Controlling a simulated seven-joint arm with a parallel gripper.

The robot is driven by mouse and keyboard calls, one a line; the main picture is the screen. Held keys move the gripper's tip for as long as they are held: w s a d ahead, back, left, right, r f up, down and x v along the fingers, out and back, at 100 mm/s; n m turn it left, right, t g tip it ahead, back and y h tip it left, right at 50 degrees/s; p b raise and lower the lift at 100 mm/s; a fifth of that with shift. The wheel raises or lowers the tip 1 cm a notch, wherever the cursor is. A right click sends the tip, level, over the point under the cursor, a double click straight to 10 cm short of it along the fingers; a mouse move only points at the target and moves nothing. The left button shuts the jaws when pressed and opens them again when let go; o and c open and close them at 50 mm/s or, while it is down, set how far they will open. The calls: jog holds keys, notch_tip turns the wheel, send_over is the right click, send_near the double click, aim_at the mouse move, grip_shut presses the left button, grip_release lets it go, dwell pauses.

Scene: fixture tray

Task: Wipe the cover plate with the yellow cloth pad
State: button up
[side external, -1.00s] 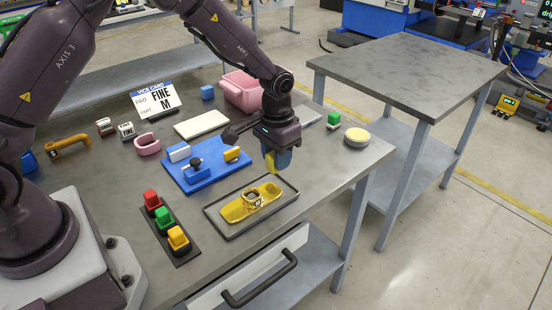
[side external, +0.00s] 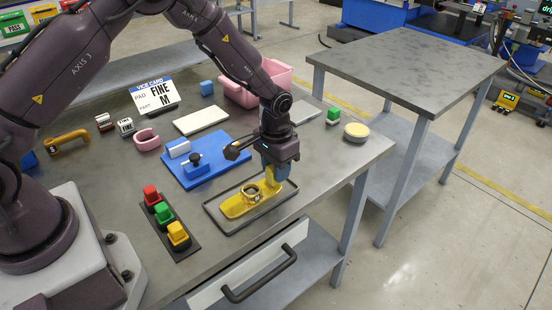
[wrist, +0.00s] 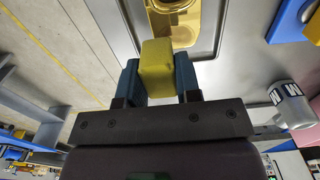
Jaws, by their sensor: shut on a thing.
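The cover plate appears to be the shiny yellow rounded plate (side external: 234,208) with a raised ring in its middle, lying in a dark shallow tray (side external: 222,227). It shows partly at the top of the wrist view (wrist: 184,37). My gripper (side external: 274,180) is low over the plate's right end. It is shut on the yellow cloth pad (wrist: 157,62), which sits upright between the two blue fingers. In the side view the pad (side external: 270,186) is at the plate's far right end. I cannot tell whether it touches the plate.
A blue fixture board (side external: 210,176) lies behind the tray. Red, green and yellow buttons (side external: 164,216) stand to the left. A pink bin (side external: 238,92) and a white panel (side external: 201,122) are further back.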

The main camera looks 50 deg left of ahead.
notch_tip(320, 180, down, 3)
jog(key=shift+r, duration=0.1)
jog(key=shift+a+f, duration=0.25)
jog(key=shift+a, duration=0.85)
jog(key=shift+c, duration=0.2)
jog(key=shift+a, duration=0.8)
jog(key=shift+d, duration=1.95)
jog(key=shift+r, duration=4.1)
